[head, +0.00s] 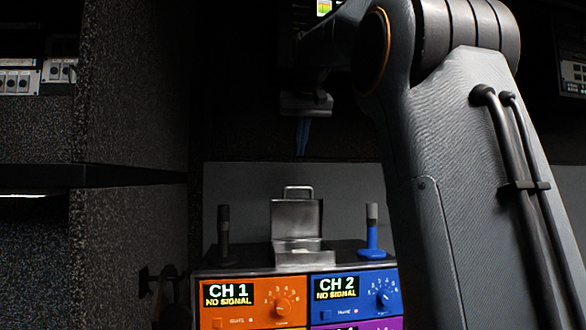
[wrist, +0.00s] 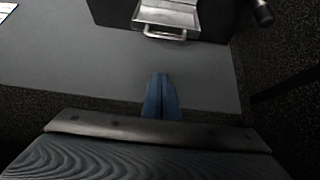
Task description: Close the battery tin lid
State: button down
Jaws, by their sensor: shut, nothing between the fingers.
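The battery tin (head: 298,245) is a small metal box on top of the rack unit, between two microphones. Its lid (head: 296,215) stands open, raised upright at the back, with a wire handle at its top edge. In the wrist view the lid (wrist: 170,16) and its handle (wrist: 165,36) show at the top. My gripper (head: 302,150) hangs above the tin in the head view, with blue fingers pointing down and closed together. In the wrist view the fingers (wrist: 161,88) are together and empty, apart from the handle. The tin's inside is mostly hidden.
A black microphone (head: 223,235) stands left of the tin, and a blue-based one (head: 372,230) stands right. Below are an orange CH 1 panel (head: 252,302) and a blue CH 2 panel (head: 355,295). A dark shelf (head: 90,176) juts out at left. Grey wall lies behind the tin.

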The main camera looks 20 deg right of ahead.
jog(key=w+f, duration=0.1)
jog(key=f, duration=0.1)
jog(key=w+f+p, duration=0.1)
jog(key=f, duration=0.2)
jog(key=w+f+p, duration=0.1)
jog(key=f, duration=0.2)
jog(key=shift+w+d, duration=0.15)
jog(key=shift+d, duration=0.1)
jog(key=shift+s+a+f+p, duration=0.15)
jog(key=shift+s+f+p, duration=0.3)
jog(key=shift+s, duration=0.1)
jog(key=shift+b, duration=0.35)
